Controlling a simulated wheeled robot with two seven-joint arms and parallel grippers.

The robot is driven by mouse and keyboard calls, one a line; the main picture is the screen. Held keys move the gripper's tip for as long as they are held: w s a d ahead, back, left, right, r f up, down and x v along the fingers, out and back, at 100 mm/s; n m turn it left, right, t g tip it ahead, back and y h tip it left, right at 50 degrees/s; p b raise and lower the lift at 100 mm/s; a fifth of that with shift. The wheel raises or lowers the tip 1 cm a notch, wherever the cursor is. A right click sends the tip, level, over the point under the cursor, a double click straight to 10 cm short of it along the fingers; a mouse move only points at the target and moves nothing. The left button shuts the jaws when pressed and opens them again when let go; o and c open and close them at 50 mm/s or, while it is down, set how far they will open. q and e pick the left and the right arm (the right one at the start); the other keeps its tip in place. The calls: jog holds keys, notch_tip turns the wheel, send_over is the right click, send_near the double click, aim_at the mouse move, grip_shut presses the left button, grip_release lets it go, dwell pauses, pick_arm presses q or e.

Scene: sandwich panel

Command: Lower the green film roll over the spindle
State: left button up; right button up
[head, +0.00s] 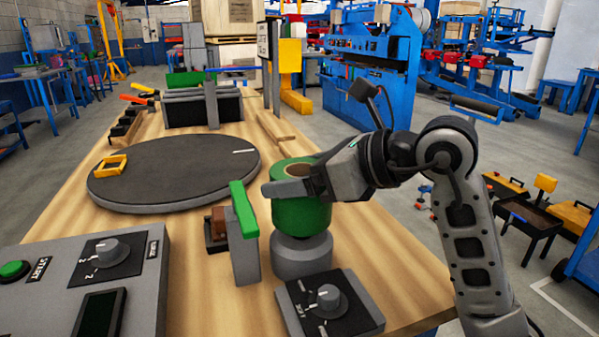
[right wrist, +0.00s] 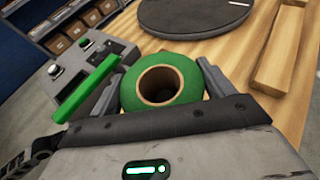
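The green film roll (head: 301,214) stands upright at the right front of the wooden table, with its brown hollow core facing up. My right gripper (head: 303,186) is shut on the roll, one finger on each side. In the right wrist view, the roll (right wrist: 187,80) sits between the fingers and its core looks dark inside. A grey round base (head: 301,258) is directly below the roll, and the roll looks lined up over it. The spindle itself is hidden, and I cannot tell how far it reaches into the core. My left gripper is not in view.
A grey post with a green bar (head: 243,209) stands close left of the roll. A knob box (head: 328,306) sits in front of the base. A dark turntable (head: 173,172) with a yellow frame (head: 109,166) lies further back left. A control panel (head: 84,283) fills the front left.

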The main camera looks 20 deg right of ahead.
jog(key=o, duration=0.3)
jog(key=v, duration=1.6)
jog(key=shift+w+d, duration=0.1)
